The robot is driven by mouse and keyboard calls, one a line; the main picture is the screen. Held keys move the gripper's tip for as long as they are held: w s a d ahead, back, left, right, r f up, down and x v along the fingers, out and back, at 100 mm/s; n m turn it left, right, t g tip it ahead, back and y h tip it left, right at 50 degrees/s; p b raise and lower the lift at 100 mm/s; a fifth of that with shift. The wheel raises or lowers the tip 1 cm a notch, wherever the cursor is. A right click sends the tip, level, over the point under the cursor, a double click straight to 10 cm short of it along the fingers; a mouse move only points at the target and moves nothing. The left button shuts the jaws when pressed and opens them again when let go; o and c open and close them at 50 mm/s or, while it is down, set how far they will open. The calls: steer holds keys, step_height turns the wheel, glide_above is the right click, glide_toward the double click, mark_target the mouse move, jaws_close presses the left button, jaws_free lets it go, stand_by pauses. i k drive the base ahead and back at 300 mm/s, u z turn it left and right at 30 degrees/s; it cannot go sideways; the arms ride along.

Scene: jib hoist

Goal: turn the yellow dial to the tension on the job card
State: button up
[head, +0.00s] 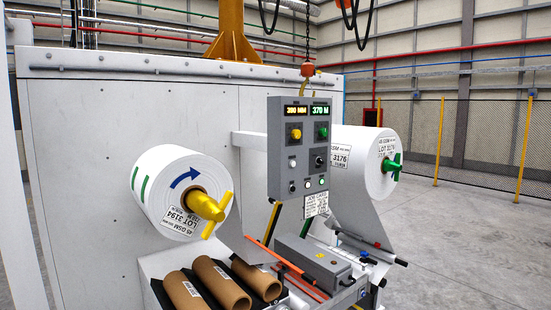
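The yellow dial (295,134) is a round knob on the left side of the upright grey control panel (308,180), below an amber display (296,110) that seems to read 390 MM or 380 MM. A green dial (322,132) sits to its right, under a green display (320,110) reading about 370 M. A white printed card (316,204) hangs at the panel's lower right edge; it may be the job card, but its text is too small to read. My gripper is not in view.
A white roll (178,190) with a yellow handle (210,208) stands left of the panel, and another roll (360,160) with a green handle (391,167) right. Brown cores (188,290) and a grey box (312,262) lie below. A chain hook (307,68) hangs above. Floor at right is clear.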

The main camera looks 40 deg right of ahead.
mark_target(295, 133)
steer(key=z, duration=4.2)
steer(key=i, duration=0.1)
steer(key=u, duration=3)
